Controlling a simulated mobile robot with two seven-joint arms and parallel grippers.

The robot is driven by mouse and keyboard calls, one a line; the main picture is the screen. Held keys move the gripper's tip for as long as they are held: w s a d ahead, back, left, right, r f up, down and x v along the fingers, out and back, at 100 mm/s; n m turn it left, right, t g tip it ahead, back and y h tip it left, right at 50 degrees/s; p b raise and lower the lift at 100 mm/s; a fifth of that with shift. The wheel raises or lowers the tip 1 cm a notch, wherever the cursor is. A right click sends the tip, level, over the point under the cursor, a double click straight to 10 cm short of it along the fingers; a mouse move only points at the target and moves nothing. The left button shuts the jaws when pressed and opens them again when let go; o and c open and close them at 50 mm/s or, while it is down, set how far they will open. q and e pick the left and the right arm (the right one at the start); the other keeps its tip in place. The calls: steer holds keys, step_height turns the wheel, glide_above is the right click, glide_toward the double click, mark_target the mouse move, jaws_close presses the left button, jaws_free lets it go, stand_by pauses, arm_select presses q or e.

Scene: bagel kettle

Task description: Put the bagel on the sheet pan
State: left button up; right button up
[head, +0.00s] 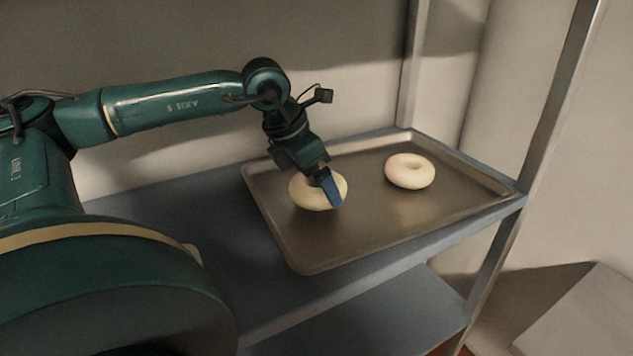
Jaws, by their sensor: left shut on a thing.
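A pale, ring-shaped bagel (303,196) is at the left part of the sheet pan (300,257). My left gripper (328,188) points down over it and is shut on it, with a blue finger showing at its right side. The gripper hides the middle of this bagel. I cannot tell whether the bagel touches the pan or hangs just above it. A second pale bagel (410,172) lies flat on the right part of the pan, apart from the gripper. My right gripper is not in view.
The pan lies on a grey-blue shelf (215,222) of a metal rack. Upright posts (545,115) stand at the right and at the back. A lower shelf (375,315) shows below. The middle and front of the pan are clear.

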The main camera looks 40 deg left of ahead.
arm_select(q)
steer(key=shift+f, duration=0.65)
steer(key=shift+f, duration=0.1)
steer(key=o, duration=0.7)
steer(key=shift+c, duration=0.2)
